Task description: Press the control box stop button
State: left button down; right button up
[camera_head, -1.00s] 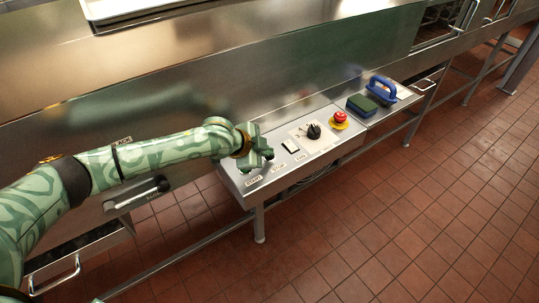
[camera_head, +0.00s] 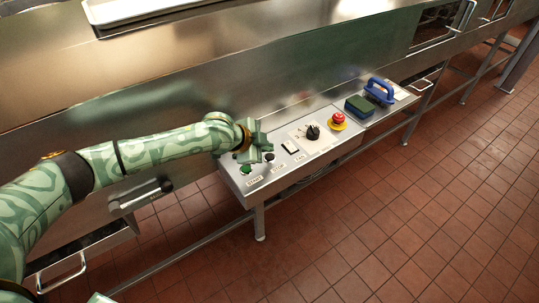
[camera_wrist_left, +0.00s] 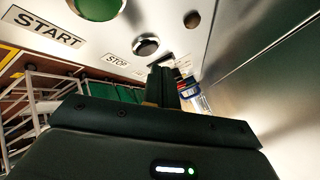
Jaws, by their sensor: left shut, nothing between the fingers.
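The control box (camera_head: 322,151) is a pale metal panel jutting from the steel counter. Its stop button (camera_head: 269,157) is dark; in the left wrist view the stop button (camera_wrist_left: 146,45) is a dark cap in a silver ring beside a STOP label (camera_wrist_left: 117,60). The green start button (camera_head: 245,170) is to its left, with a START label (camera_wrist_left: 46,28) in the wrist view. My left gripper (camera_head: 264,143) is shut and empty, just behind the stop button in the head view; any gap to the panel is unclear. My right gripper is not visible.
Farther right on the panel are a white switch (camera_head: 290,147), a black knob (camera_head: 313,132) and a red mushroom button (camera_head: 338,118) on yellow. A green-topped sponge (camera_head: 359,105) and a blue-handled tool (camera_head: 380,91) lie beyond. The steel wall rises close behind.

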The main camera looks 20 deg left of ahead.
aim_at(266, 158)
pick_arm(q)
jog(key=shift+r+p, duration=1.75)
jog(key=shift+r, duration=0.6)
jog(key=shift+f, duration=0.1)
